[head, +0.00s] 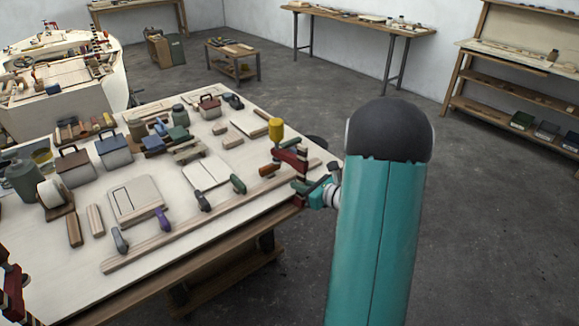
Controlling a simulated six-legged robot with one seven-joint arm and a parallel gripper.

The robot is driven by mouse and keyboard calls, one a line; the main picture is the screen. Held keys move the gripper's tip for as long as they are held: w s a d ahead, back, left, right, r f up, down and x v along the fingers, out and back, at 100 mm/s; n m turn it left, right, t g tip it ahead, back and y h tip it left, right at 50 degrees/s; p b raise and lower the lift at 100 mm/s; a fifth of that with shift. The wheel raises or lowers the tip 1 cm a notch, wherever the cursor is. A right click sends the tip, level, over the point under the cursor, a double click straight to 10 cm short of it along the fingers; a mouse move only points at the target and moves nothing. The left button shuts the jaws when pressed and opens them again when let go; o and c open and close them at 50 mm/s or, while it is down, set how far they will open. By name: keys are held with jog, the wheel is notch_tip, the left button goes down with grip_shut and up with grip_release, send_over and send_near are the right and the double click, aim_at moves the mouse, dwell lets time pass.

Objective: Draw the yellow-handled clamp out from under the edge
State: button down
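A clamp with dark red parts (291,158) sits at the right end of the workbench's near edge. A yellow cylinder (276,129), which looks like its handle, stands upright at its upper left end. More dark red shows lower down by the edge. My gripper (311,191) is beside the clamp's lower part, at the table edge. It is small and partly overlapped with the clamp in the picture, so I cannot tell whether its fingers touch or hold it. My teal arm link hides what lies behind it on the right.
The workbench (185,258) carries a long wooden strip (190,226) along its near edge, several hand tools, boards and boxes. Another dark red clamp-like thing (12,285) is at the lower left. Open grey floor (480,215) lies right of the bench.

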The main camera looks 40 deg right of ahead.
jog(key=shift+s, duration=0.15)
jog(key=shift+s+r, duration=0.1)
jog(key=shift+s, duration=2.2)
jog(key=shift+s+d, duration=0.1)
jog(key=shift+s, duration=2.4)
notch_tip(320, 180, up, 17)
